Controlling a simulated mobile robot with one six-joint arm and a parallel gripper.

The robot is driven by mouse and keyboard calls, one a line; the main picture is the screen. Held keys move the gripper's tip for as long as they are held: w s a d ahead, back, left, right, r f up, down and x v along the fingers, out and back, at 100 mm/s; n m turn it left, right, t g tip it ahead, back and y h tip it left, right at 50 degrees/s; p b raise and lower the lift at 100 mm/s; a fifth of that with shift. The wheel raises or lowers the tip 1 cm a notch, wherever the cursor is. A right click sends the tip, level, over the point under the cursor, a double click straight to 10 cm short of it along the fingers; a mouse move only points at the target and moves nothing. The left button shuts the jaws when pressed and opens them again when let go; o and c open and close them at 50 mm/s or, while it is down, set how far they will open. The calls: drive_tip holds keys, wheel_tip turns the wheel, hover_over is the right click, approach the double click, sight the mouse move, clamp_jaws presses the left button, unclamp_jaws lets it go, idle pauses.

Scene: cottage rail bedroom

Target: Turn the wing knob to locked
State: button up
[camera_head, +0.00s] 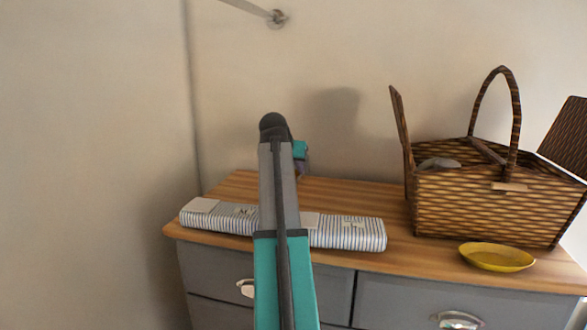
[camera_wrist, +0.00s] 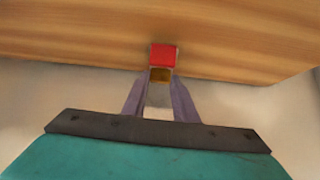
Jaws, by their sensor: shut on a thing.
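My gripper (camera_wrist: 160,82) shows in the wrist view with its two purple fingers close together. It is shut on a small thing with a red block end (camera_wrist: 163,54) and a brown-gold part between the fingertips. I cannot tell for sure whether this is the wing knob. In the head view my arm hides most of the gripper; only a teal and purple bit of it shows just right of the arm, above the back of the dresser top. No wing knob or lock marking can be made out in the head view.
The wooden dresser top (camera_head: 345,190) carries a blue-and-white striped flat box (camera_head: 347,233), partly behind my arm. A wicker basket (camera_head: 480,205) with raised lids and a yellow dish (camera_head: 497,257) stand on the right. A wall rises close behind.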

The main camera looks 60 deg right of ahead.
drive_tip(key=shift+n+t, duration=0.4)
drive_tip(key=shift+n, duration=0.1)
drive_tip(key=o, duration=1.1)
drive_tip(key=shift+b+v, duration=1.5)
drive_tip(key=shift+v, duration=5.45)
drive_tip(key=shift+w+d+r, duration=0.1)
